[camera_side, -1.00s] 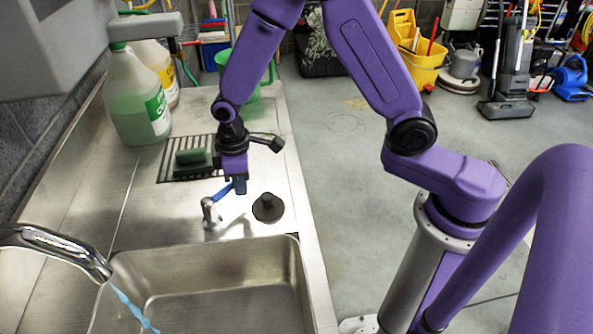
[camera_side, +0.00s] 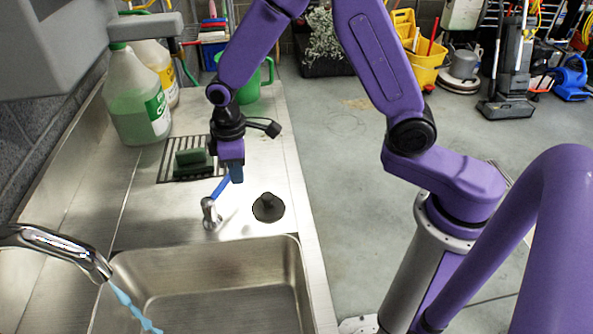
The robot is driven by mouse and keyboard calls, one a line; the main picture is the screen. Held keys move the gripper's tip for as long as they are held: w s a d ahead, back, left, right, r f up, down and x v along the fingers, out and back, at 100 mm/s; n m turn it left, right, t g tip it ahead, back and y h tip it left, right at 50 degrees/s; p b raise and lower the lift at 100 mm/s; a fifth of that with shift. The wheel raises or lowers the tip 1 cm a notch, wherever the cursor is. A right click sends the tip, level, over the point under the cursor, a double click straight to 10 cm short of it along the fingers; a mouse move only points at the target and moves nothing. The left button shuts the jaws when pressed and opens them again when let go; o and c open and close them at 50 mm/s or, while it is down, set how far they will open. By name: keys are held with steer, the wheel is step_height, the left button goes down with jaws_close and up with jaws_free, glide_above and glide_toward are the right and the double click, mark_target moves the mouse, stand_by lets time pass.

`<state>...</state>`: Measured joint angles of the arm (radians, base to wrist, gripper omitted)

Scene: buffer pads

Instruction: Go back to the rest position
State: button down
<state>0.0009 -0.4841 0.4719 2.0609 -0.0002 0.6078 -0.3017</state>
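My gripper (camera_side: 236,175) points down above the steel counter (camera_side: 165,222), behind the sink. Its fingertips are small and close together from this side, so I cannot tell whether they are open or shut. A metal tap lever base (camera_side: 209,213) with a blue handle (camera_side: 220,187) stands just below and left of the fingertips. The handle tilts up to the right, and its upper end lies close to the fingertips. I cannot tell whether they touch. A blue stream (camera_side: 131,307) comes from the spout (camera_side: 62,245) at the left.
A black stopper (camera_side: 268,207) sits right of the lever. A green sponge (camera_side: 191,162) lies on a dark rack (camera_side: 168,174). The sink basin (camera_side: 215,275) is in front.

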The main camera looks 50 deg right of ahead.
steer(key=shift+s+a+r, duration=0.1)
steer(key=shift+s+r, duration=0.15)
steer(key=shift+r, duration=0.3)
steer(key=shift+s+r, duration=0.2)
steer(key=shift+r, duration=0.3)
steer(key=s+d+r+n, duration=0.1)
steer(key=s+d+r, duration=0.2)
steer(key=s, duration=0.5)
steer(key=s+d+r+n, duration=0.1)
steer(key=s+d, duration=0.3)
steer(key=s, duration=0.5)
steer(key=s+d+r+n, duration=0.1)
steer(key=s+d+r, duration=0.2)
steer(key=s, duration=0.5)
steer(key=shift+s+d+r+n, duration=0.15)
steer(key=shift+s+r+n, duration=0.15)
steer(key=shift+r, duration=0.55)
steer(key=shift+w, duration=0.1)
stand_by(0.3)
